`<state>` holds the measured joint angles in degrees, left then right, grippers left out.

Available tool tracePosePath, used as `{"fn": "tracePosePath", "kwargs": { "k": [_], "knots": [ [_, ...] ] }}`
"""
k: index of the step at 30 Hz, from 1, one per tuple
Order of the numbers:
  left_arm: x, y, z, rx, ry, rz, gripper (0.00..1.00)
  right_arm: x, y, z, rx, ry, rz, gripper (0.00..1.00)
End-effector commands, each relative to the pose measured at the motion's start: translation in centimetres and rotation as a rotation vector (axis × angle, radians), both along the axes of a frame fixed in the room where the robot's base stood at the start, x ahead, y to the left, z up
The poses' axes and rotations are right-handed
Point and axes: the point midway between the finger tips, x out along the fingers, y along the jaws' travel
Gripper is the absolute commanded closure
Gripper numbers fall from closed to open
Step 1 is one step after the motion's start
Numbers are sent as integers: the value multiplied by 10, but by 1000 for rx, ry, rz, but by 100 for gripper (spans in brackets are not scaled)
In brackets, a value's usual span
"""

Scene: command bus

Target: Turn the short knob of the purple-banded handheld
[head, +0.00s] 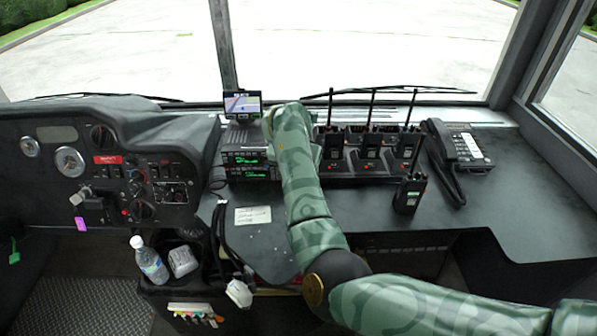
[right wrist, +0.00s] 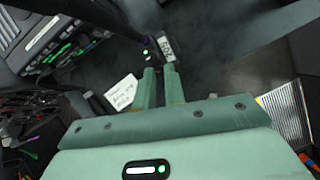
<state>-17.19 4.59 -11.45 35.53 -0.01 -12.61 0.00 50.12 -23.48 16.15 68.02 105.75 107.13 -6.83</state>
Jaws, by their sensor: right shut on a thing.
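My right gripper (right wrist: 160,69) is shut on a small black device, seemingly a handheld (right wrist: 149,48), with a white number label and small green lights. A thick dark rod, perhaps its antenna, runs from it to the upper left. I see no purple band on it, and I cannot make out its knobs. In the head view my right forearm hides this gripper and the device. Several black handhelds stand in the charger (head: 350,168) right of my arm. One more handheld (head: 409,194) stands upright on the desk in front of it. No purple band shows on these either. My left gripper is not in view.
A radio stack (head: 246,172) with green displays stands left of my forearm, below a small screen (head: 242,104). A paper note (head: 253,215) lies in front of it. A desk phone (head: 467,148) stands at the right. The desk's right part is clear.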

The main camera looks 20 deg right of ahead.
Motion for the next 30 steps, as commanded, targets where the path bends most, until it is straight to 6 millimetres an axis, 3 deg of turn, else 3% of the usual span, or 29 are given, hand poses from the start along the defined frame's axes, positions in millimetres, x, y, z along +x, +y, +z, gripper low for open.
{"fn": "tracePosePath", "kwargs": {
  "k": [10,11,13,23,26,30],
  "knots": [
    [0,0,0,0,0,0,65,0,1,-1,1,3,-1,100],
    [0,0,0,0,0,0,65,0,1,-1,1,3,-1,83],
    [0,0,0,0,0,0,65,0,0,-1,1,2,-1,66],
    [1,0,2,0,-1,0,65,-1,1,4,0,0,0,66],
    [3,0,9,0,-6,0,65,-5,3,17,-1,-2,0,66],
    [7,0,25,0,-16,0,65,-14,10,50,0,-5,0,66]
  ]
}}
